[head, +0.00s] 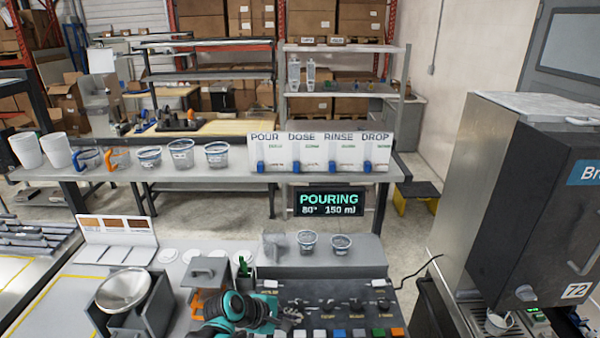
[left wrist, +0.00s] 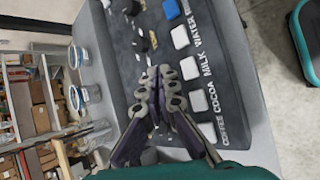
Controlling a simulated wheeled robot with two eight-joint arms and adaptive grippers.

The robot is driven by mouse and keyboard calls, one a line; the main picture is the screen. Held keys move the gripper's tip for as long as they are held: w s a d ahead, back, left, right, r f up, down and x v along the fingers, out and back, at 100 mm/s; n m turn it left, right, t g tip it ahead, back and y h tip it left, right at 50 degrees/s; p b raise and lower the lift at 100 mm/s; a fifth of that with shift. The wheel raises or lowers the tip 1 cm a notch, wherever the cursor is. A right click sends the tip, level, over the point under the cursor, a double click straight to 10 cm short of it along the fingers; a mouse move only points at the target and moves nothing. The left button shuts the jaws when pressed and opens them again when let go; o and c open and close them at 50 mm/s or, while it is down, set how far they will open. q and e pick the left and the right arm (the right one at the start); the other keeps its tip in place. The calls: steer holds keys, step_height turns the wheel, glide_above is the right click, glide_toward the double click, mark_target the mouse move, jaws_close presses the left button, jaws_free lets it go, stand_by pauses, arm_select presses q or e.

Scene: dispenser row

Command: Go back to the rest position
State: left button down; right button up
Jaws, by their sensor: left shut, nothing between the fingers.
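My left gripper (head: 291,316) is in the lower middle of the head view, low over the dark control panel (head: 340,295). In the left wrist view the fingers of my left gripper (left wrist: 158,75) are together with nothing between them, over the panel (left wrist: 160,35). Beside them is a row of keys with labels such as COFFEE, COCOA, MILK and WATER. I cannot tell whether the fingertips touch the panel. My right gripper is in neither view.
Small cups (head: 308,242) stand on the grey ledge behind the panel. A display (head: 328,203) reads POURING, 80°, 150 ml. A metal bowl (head: 123,290) stands left of my arm. A large machine (head: 530,200) is at the right.

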arm_select(q)
steer(key=s+a+f+m+t+y+b, duration=0.1)
steer(key=s+a+m+y+b, duration=0.5)
steer(key=s+a+m, duration=0.9)
steer(key=shift+s+a+t+y+b, duration=0.4)
steer(key=shift+s+b, duration=0.3)
steer(key=shift+s, duration=0.65)
steer(key=shift+f, duration=0.1)
